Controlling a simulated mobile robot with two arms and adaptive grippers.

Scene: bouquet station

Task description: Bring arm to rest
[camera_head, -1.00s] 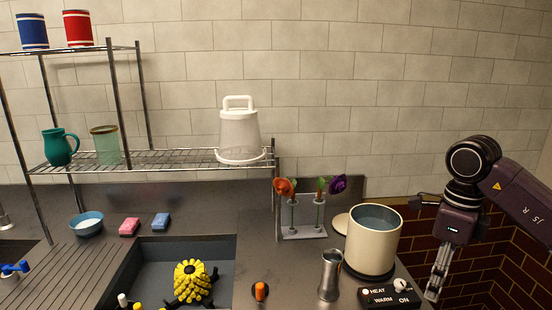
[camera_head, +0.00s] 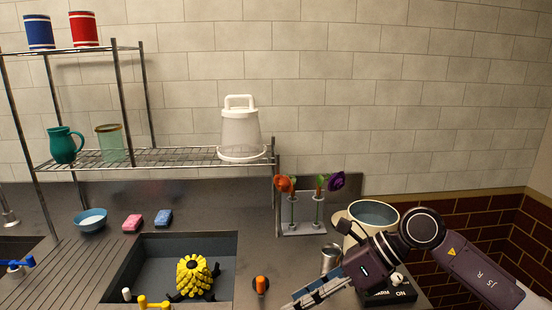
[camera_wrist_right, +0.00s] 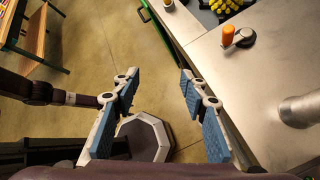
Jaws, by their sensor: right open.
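My right arm (camera_head: 465,270) comes in from the right in the head view. My right gripper (camera_head: 310,294) points to the lower left, in front of the metal vase (camera_head: 330,257) and the cream pot (camera_head: 374,215), partly hiding both. In the right wrist view the gripper (camera_wrist_right: 160,98) is open, with nothing between its blue-padded fingers. It is over the floor beside the counter's front edge. My left gripper is not in view.
The steel counter (camera_wrist_right: 245,75) has an orange-topped item (camera_wrist_right: 236,36) near its edge. A sink (camera_head: 150,265) holds a yellow flower-like object (camera_head: 194,272). Orange and purple flowers (camera_head: 336,181) stand in a holder behind.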

